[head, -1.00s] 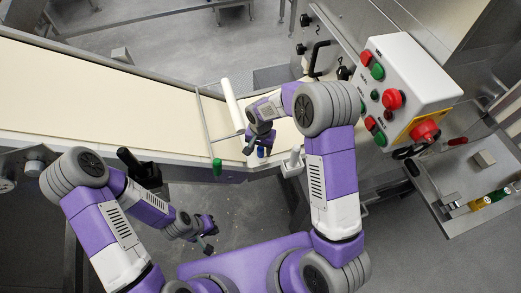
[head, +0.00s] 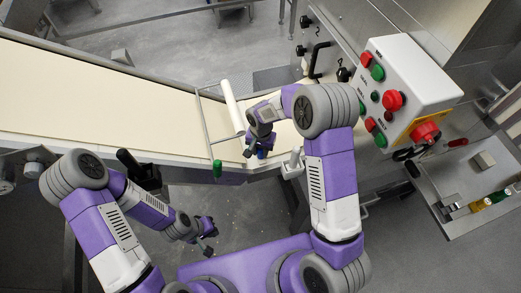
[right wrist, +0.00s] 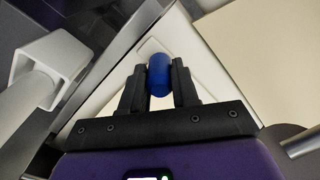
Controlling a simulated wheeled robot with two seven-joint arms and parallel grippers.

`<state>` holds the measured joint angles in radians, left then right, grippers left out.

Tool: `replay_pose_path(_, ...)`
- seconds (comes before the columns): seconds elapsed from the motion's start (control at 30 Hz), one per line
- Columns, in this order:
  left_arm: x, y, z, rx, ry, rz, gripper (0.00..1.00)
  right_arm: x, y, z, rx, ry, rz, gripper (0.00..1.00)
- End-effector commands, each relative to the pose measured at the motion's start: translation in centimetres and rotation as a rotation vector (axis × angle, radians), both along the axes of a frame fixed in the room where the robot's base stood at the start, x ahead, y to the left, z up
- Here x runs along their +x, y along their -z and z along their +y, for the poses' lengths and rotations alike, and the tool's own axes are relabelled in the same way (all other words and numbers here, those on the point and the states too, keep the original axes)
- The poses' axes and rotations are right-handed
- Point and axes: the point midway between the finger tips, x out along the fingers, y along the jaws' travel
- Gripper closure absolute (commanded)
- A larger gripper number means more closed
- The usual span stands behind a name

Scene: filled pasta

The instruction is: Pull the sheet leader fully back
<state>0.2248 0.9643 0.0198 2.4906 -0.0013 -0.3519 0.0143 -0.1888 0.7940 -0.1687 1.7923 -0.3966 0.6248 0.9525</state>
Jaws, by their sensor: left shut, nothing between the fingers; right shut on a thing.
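A blue grip (right wrist: 159,75) stands between the fingers of my right gripper (right wrist: 160,88), which is shut on it. In the head view my right gripper (head: 258,151) is at the near edge of the conveyor's right end, and the blue grip (head: 262,154) shows just below it. A pale plate (right wrist: 185,45) lies under the grip; how they join is hidden. The cream sheet or belt surface (head: 110,100) covers the long conveyor; I cannot tell the leader's edge apart. My left gripper (head: 209,243) is shut and empty, low over the floor in front of the conveyor.
A white roller (head: 233,106) and a metal frame with a green handle (head: 217,169) stand just left of my right gripper. A grey-white lever (head: 293,160) is close on its right. A control box (head: 410,80) with red and green buttons is further right.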

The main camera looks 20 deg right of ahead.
Motion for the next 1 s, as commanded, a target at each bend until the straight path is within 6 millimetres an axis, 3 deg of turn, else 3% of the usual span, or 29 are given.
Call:
replay_pose_path(0.3, 0.0, -0.7, 0.0, 0.0, 0.0, 0.0, 1.0, 0.3, -0.1, -7.1, -0.004, 0.01, 0.0, 1.0)
replay_pose_path(0.4, 0.0, -0.9, 0.0, 0.0, 0.0, 0.0, 1.0, 0.3, -0.1, -8.5, -0.002, 0.006, 0.0, 1.0)
replay_pose_path(0.77, 0.0, -0.9, 0.0, 0.0, 0.0, 0.0, 1.0, 0.3, 0.0, -9.1, -0.001, -0.001, 0.001, 1.0)
replay_pose_path(0.8, 0.0, -0.9, 0.0, 0.0, 0.0, 0.0, 1.0, 0.3, 0.0, -9.1, -0.001, -0.001, 0.001, 0.69)
replay_pose_path(0.93, 0.0, -0.9, 0.0, 0.0, 0.0, 0.0, 1.0, 0.3, 0.0, -9.1, -0.001, -0.001, 0.001, 0.49)
replay_pose_path(1.0, 0.0, -0.9, 0.0, 0.0, 0.0, 0.0, 1.0, 0.3, 0.0, -9.1, -0.001, 0.0, 0.001, 0.45)
